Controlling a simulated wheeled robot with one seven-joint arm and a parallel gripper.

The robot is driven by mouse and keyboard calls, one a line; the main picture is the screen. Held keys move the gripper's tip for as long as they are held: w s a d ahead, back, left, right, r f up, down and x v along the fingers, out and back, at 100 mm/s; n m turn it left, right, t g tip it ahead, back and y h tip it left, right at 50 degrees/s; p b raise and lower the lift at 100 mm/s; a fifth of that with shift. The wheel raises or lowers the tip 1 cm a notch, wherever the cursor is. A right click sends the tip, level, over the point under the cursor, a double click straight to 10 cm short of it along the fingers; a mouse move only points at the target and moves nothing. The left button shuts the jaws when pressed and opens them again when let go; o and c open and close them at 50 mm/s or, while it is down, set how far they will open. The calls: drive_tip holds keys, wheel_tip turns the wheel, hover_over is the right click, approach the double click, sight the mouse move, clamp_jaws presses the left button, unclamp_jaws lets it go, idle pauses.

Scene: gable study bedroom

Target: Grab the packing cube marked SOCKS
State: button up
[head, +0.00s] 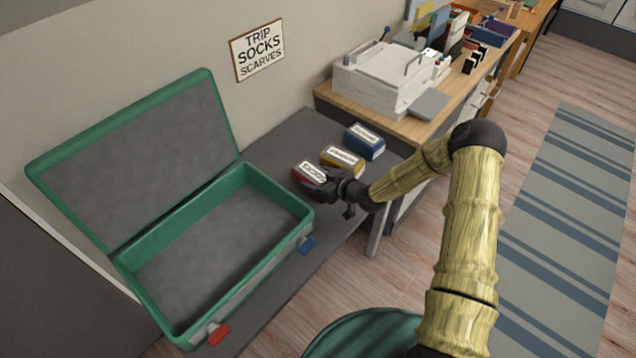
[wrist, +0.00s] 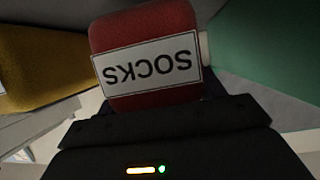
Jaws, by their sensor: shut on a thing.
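The red packing cube (head: 306,178) has a white label and sits at the front of a row of cubes on the grey bench, just right of the open green suitcase. In the wrist view its label reads SOCKS upside down on the red cube (wrist: 140,93). My gripper (head: 336,186) is at the cube's right side in the head view and is shut on it. The fingertips are mostly hidden by the cube and the dark gripper body (wrist: 170,130). I cannot tell whether the cube touches the bench.
A yellow cube (head: 350,169) and a blue cube (head: 378,147) stand behind the red one. The open green suitcase (head: 275,184) is empty. A wooden desk (head: 400,126) with a white machine (head: 372,85) is behind. A wall sign (head: 257,50) reads TRIP SOCKS SCARVES.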

wheel_tip(320, 180, up, 8)
drive_tip(key=shift+r, duration=0.1)
idle(0.6)
